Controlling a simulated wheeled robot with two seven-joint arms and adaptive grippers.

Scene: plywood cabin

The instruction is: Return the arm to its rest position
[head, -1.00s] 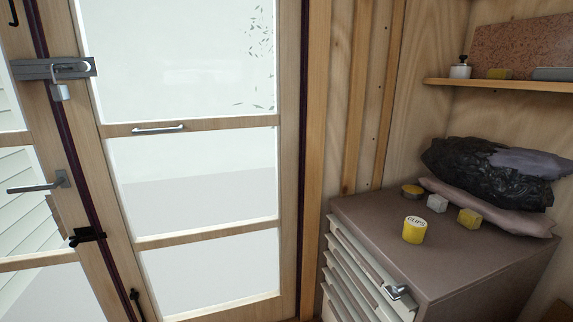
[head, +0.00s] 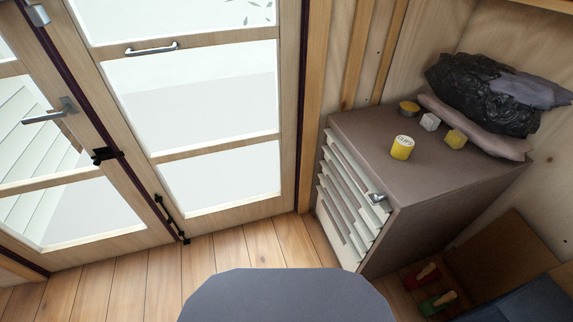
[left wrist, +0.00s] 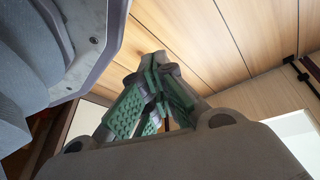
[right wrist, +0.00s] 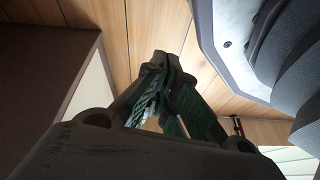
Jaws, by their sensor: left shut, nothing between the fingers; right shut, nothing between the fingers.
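My left gripper (left wrist: 155,75) shows in the left wrist view, its green-padded fingers closed together at the tips with nothing between them. My right gripper (right wrist: 163,62) shows in the right wrist view, also with its fingertips together and empty. Plank floor lies behind both grippers. Neither gripper nor either arm shows in the head view.
A brown drawer cabinet (head: 430,190) stands at the right, with a yellow tin (head: 402,148), small blocks and dark bags (head: 485,95) on top. Glazed doors (head: 215,110) are at the left. Open plank floor (head: 120,275) lies before them. Red and green-handled items (head: 430,285) lie low right.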

